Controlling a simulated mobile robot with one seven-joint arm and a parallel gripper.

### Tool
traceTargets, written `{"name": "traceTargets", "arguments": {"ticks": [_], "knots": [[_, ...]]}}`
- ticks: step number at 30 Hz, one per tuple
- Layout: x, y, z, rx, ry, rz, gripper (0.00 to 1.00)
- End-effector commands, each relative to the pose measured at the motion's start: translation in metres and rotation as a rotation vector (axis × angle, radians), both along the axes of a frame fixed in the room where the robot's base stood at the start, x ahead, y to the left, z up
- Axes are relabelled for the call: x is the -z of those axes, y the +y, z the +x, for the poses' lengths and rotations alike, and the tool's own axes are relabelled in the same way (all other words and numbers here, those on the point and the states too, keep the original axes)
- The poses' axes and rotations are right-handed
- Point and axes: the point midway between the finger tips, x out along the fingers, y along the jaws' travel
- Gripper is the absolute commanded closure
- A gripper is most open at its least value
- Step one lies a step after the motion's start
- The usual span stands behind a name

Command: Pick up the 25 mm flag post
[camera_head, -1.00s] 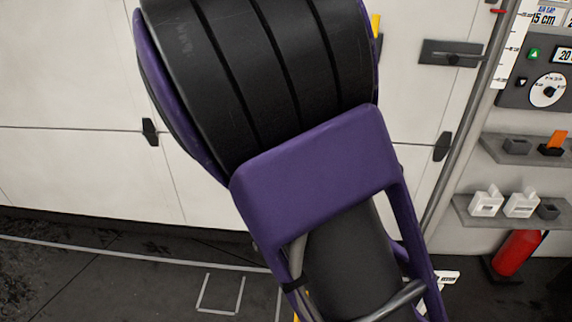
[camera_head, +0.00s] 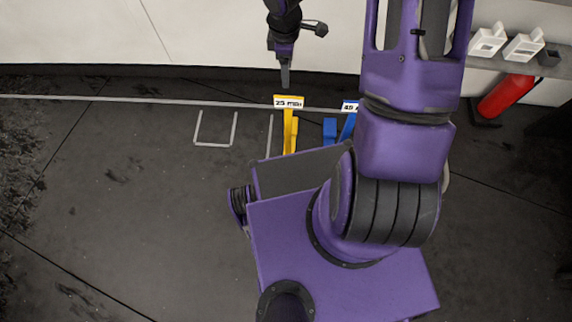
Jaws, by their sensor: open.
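The 25 mm flag post (camera_head: 289,128) is yellow, with a white label at its top that appears to read 25. It stands at the middle of the view, its lower part hidden behind my purple body. My gripper (camera_head: 285,76) points down, with its fingertips just above and slightly left of the label in the picture. It holds nothing that I can see. The depth gap between the fingertips and the post cannot be told.
A blue post (camera_head: 348,122) with a label reading 45 stands right of the yellow one, partly hidden by my arm. White outlines mark the dark floor (camera_head: 120,190), which is clear at left.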

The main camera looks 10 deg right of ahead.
Motion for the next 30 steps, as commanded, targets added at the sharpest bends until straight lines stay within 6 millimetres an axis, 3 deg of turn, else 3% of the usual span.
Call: {"name": "traceTargets", "arguments": {"ticks": [7,21,30], "knots": [[0.006,-0.001,-0.004,-0.019,0.008,0.034,0.32],[0.102,-0.001,-0.005,-0.021,0.009,0.034,0.32],[0.126,-0.003,-0.004,-0.018,0.006,0.033,0.32]]}}
